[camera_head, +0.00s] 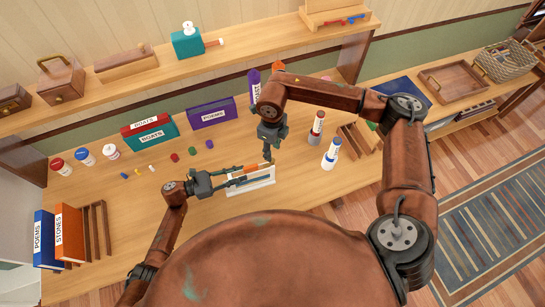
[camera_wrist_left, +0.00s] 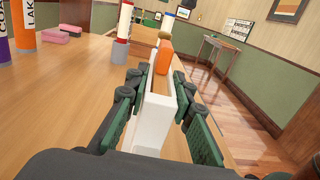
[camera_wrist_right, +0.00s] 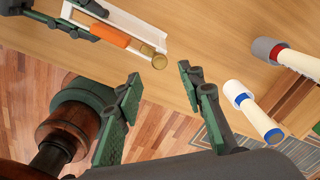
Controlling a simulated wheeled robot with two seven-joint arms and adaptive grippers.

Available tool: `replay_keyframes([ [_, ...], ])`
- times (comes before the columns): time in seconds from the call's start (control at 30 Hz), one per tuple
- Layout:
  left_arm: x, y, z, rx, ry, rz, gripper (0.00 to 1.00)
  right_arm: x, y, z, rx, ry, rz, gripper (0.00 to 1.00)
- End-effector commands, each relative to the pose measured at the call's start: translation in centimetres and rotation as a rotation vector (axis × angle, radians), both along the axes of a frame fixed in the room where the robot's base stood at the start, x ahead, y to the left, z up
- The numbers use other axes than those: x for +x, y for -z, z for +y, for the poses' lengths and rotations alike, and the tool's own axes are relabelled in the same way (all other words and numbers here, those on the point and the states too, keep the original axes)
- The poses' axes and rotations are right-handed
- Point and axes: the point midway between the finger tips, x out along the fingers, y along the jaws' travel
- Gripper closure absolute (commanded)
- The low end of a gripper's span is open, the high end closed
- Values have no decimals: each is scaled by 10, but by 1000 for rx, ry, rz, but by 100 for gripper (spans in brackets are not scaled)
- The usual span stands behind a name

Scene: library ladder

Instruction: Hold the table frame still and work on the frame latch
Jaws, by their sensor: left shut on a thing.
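The white table frame (camera_head: 252,186) lies on the desk in front of me. In the left wrist view the frame (camera_wrist_left: 155,120) runs between the fingers of my left gripper (camera_wrist_left: 160,85), which is shut on it. An orange latch piece (camera_wrist_right: 110,36) sits along the frame, with a round brass end (camera_wrist_right: 147,50) beside it. The orange piece also shows in the left wrist view (camera_wrist_left: 164,56). My right gripper (camera_head: 268,155) points down close above the frame's far right side. In the right wrist view its fingers (camera_wrist_right: 158,80) are apart with nothing between them.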

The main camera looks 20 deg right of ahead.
Motion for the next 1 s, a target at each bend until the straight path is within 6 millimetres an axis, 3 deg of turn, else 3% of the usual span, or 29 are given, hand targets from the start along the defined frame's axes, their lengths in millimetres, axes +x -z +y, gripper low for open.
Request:
replay_keyframes([
  [0.2, 0, 0, 0, 0, -1, 0, 100, -1, 40, 0, 0, 0, 3, 64],
  [0.4, 0, 0, 0, 1, -1, 0, 100, 0, 58, 1, 1, -1, 1, 64],
  [0.77, 0, 0, 0, 1, -1, 0, 100, 0, 62, 0, 1, -2, -1, 65],
  [1.0, 0, 0, 0, 1, -1, 0, 100, 0, 61, 0, 1, -2, -1, 82],
])
